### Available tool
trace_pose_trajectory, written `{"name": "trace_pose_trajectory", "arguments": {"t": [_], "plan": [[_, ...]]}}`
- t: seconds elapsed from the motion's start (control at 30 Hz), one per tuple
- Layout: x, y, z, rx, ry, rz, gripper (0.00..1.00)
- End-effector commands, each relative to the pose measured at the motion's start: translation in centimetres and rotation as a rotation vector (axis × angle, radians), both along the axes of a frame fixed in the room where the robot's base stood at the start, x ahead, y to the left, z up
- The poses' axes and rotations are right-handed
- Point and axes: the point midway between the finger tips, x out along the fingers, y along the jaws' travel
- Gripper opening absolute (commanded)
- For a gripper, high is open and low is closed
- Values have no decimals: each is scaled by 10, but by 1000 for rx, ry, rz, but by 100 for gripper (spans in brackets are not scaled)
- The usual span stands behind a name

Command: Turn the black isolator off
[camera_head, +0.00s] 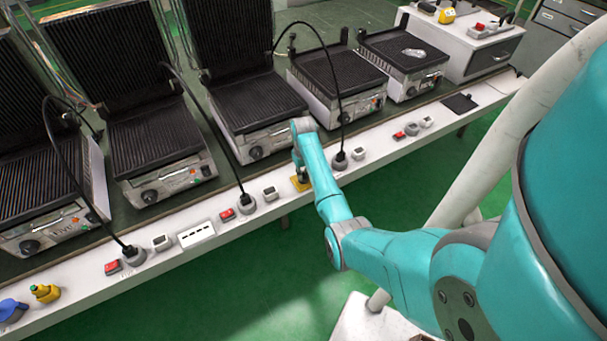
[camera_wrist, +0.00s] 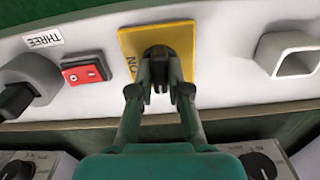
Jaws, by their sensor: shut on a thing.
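The black isolator (camera_wrist: 158,52) is a dark knob on a square yellow plate (camera_wrist: 190,36), in the upper middle of the wrist view. Lettering that seems to read "ON" shows upside down at the plate's lower left. My gripper (camera_wrist: 160,80) is shut on the knob, one finger on each side, and the fingers hide part of it. In the head view the yellow plate (camera_head: 299,185) shows on the white front strip, below my gripper (camera_head: 298,165). The knob is mostly hidden there, and its exact angle is hard to tell.
A red rocker switch (camera_wrist: 86,73) and a plugged socket (camera_wrist: 32,82) sit left of the plate in the wrist view; an empty white socket (camera_wrist: 291,56) is right. Contact grills such as this one (camera_head: 245,105) line the bench behind. A black cable (camera_head: 336,85) arches close by.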

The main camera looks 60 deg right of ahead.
Motion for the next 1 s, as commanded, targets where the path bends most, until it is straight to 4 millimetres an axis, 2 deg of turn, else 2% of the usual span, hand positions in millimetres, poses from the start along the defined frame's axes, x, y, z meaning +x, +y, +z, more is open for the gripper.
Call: {"name": "trace_pose_trajectory", "arguments": {"t": [0.3, 0.77, 0.8, 0.87, 0.9, 1.0], "plan": [[0, 0, 0, -1, -1, 93, 0], [0, 0, 0, -1, -1, 106, 0], [0, 0, 0, -1, -1, 106, 21], [0, 0, 0, -1, -1, 105, 36], [0, 0, 0, -1, -1, 105, 42], [0, 0, 0, 0, 0, 105, 42]]}}
